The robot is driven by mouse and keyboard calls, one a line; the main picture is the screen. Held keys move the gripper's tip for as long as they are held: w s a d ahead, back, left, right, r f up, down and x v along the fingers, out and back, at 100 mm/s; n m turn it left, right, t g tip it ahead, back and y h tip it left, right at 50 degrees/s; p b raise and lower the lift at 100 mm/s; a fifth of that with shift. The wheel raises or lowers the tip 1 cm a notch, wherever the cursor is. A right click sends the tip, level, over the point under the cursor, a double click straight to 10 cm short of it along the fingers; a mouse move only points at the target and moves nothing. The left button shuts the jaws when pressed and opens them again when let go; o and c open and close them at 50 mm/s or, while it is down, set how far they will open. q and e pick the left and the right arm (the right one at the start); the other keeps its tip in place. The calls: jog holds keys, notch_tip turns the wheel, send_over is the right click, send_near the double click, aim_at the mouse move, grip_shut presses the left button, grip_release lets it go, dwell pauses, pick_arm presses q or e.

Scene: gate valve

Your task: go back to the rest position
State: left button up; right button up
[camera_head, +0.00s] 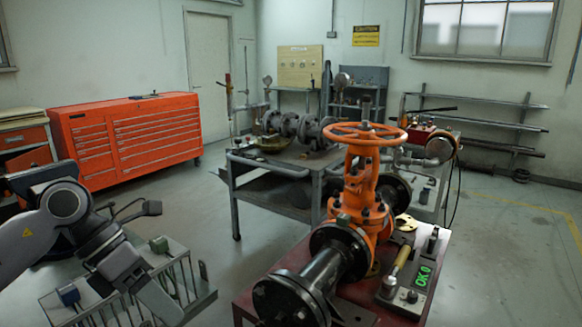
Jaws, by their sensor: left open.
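My left arm comes in from the left edge, with its grey wrist joints in front of a grey rack. My left gripper (132,209) shows dark fingers held apart, above the rack and well to the left of the valve. It looks empty and touches nothing that I can make out. The orange gate valve (362,185) stands upright on a dark red bench, with its orange handwheel (364,134) level on top. A black flanged pipe (318,278) runs from it toward the front. My right gripper is outside the picture.
The grey rack (205,290) with wire dividers stands close under my left arm. A metal table (290,163) with pipe parts and a red tool cabinet (130,130) stand behind. Floor between is clear.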

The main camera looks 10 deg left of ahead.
pick_arm(q)
jog(key=s+d+n+t+h, duration=0.2)
jog(key=d+n+h, duration=0.4)
jog(key=d+h, duration=0.7)
jog(key=w+a+f+n+t+y, duration=0.1)
jog(key=a+f+n+t+y, duration=0.2)
jog(key=f+n+t+y, duration=0.7)
jog(key=w+a+f+n+t+y, duration=0.1)
jog(key=a+f+n+t+y, duration=0.25)
jog(key=n, duration=1.25)
jog(key=s+a+f+n+g+y, duration=0.1)
jog(key=s+f+n, duration=0.3)
jog(key=f, duration=0.5)
jog(key=s+a+f+n+g+y, duration=0.1)
jog(key=s+f+n+g+y, duration=0.2)
jog(key=s+f, duration=0.5)
jog(key=shift+s+f+n+g, duration=0.35)
jog(key=shift+s+n+g, duration=0.15)
jog(key=shift+n, duration=0.5)
jog(key=shift+a, duration=0.1)
jog(key=c, duration=0.5)
jog(key=shift+o, duration=0.2)
